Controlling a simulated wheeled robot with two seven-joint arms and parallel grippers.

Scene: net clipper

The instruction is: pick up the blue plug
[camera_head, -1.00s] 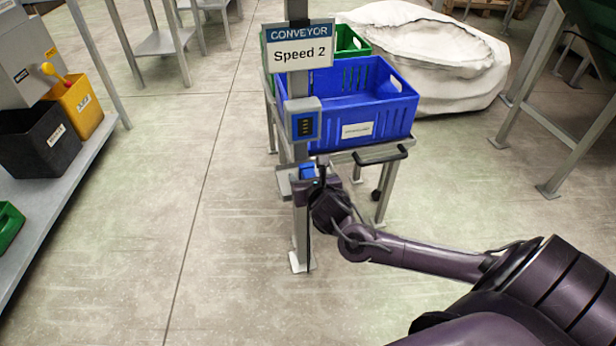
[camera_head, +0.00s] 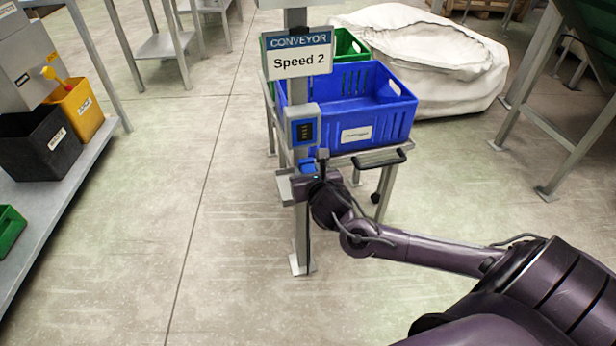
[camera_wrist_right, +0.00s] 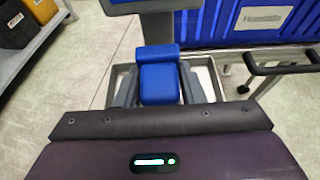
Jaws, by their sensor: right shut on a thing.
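The blue plug (camera_wrist_right: 160,82) shows in the right wrist view, a blue block with a wider blue part behind it. It stands over a small grey tray (camera_wrist_right: 207,75) on the conveyor post. My right gripper (camera_wrist_right: 160,88) is shut on the plug, with one dark finger on each side. In the head view the plug (camera_head: 307,167) shows as a small blue patch just above my right gripper (camera_head: 305,176), which partly hides it. My left gripper is not in view.
The post (camera_head: 300,225) carries a "Speed 2" sign (camera_head: 300,62) and a blue-faced control box (camera_head: 304,130). Behind it a blue crate (camera_head: 395,125) rests on a cart with a black handle (camera_head: 380,158). A shelf with bins stands left; floor between is clear.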

